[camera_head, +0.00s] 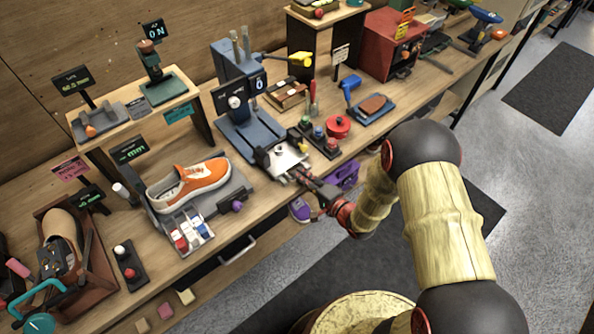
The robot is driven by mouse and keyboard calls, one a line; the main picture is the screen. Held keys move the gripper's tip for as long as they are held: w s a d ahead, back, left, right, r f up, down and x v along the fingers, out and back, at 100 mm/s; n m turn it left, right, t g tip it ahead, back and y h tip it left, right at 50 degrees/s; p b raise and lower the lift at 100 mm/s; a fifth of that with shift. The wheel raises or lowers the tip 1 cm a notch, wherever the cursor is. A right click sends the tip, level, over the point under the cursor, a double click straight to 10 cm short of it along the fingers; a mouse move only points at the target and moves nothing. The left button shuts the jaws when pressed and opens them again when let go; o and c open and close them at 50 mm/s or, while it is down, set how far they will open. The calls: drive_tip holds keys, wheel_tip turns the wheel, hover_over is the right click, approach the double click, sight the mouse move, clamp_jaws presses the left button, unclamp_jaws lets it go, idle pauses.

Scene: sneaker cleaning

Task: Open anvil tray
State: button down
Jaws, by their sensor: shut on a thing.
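A blue press-like machine (238,80) with a round white dial and a "0" display stands at the middle of the bench. At its front is a low tray with a pale metal plate (286,158), which I take to be the anvil tray. My gripper (300,174) reaches in from the right at the tray's front edge. Its fingers are shut on what looks like the tray's front handle. The grip itself is small and partly hidden by the fingers.
An orange sneaker (200,182) rests on a grey stand to the left. Red and green buttons (322,140) and a red round part (338,126) lie close right of the tray. A purple item (346,174) is beside my wrist.

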drive_tip(key=c, duration=2.2)
unclamp_jaws()
drive_tip(key=v, duration=1.2)
